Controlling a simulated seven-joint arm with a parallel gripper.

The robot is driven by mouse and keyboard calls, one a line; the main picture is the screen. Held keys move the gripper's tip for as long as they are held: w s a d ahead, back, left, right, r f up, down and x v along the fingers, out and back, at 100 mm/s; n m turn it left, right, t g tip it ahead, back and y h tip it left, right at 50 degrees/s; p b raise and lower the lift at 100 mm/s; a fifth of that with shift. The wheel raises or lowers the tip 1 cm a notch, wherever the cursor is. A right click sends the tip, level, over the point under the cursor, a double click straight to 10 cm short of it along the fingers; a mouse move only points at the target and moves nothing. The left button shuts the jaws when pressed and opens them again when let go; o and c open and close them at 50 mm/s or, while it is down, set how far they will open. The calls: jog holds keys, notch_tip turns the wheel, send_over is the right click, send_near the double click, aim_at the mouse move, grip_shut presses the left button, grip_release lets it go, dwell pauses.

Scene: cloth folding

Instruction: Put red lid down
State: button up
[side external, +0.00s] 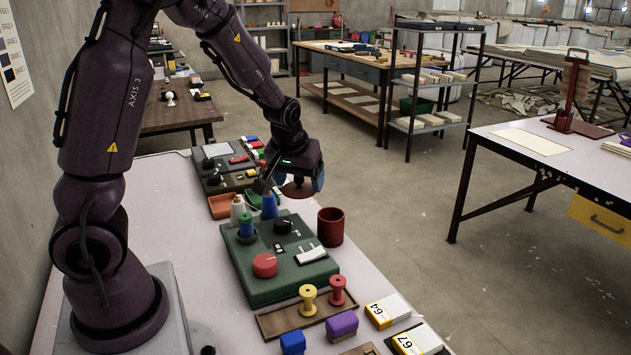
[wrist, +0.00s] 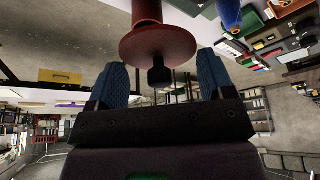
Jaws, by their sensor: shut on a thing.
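The red lid (side external: 298,188) is a round disc held in the air at my gripper (side external: 300,180), above the table and behind the red pot. In the wrist view the lid (wrist: 140,46) shows its red disc and a dark knob, which lies between the blue fingertips of my gripper (wrist: 162,82). The jaws are shut on the lid; the exact contact is hard to see. The red pot (side external: 331,228) stands upright and open on the table, to the right of the green panel. The lid is apart from it, up and to the left in the side view.
The green panel (side external: 259,287) carries a red knob (side external: 265,265), a black knob and a white switch. A blue bottle (side external: 269,207) and an orange tray (side external: 222,207) stand behind. A tray with yellow and red spools (side external: 308,300) is in front. Bare table lies left of the panel.

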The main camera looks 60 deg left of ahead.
jog(key=shift+s+d+r, duration=0.25)
jog(key=shift+s+r, duration=0.05)
jog(key=shift+s, duration=0.15)
jog(key=shift+s+r, duration=0.1)
jog(key=shift+s, duration=0.2)
jog(key=s+a+f, duration=0.2)
jog(key=s+f, duration=0.3)
jog(key=f, duration=0.2)
jog(key=d+f+m+t+h, duration=0.1)
jog(key=d+f+m+h, duration=0.1)
jog(key=d+m, duration=0.25)
jog(key=m+h, duration=0.3)
jog(key=m, duration=0.6)
send_over(355, 263)
jog(key=s, duration=0.2)
notch_tip(355, 263, down, 8)
jog(key=shift+r, duration=0.1)
jog(key=shift+w+a, duration=0.1)
jog(key=shift+w, duration=0.1)
jog(key=shift+w+a+f, duration=0.1)
jog(key=shift+w+f, duration=0.1)
jog(key=shift+f, duration=1.75)
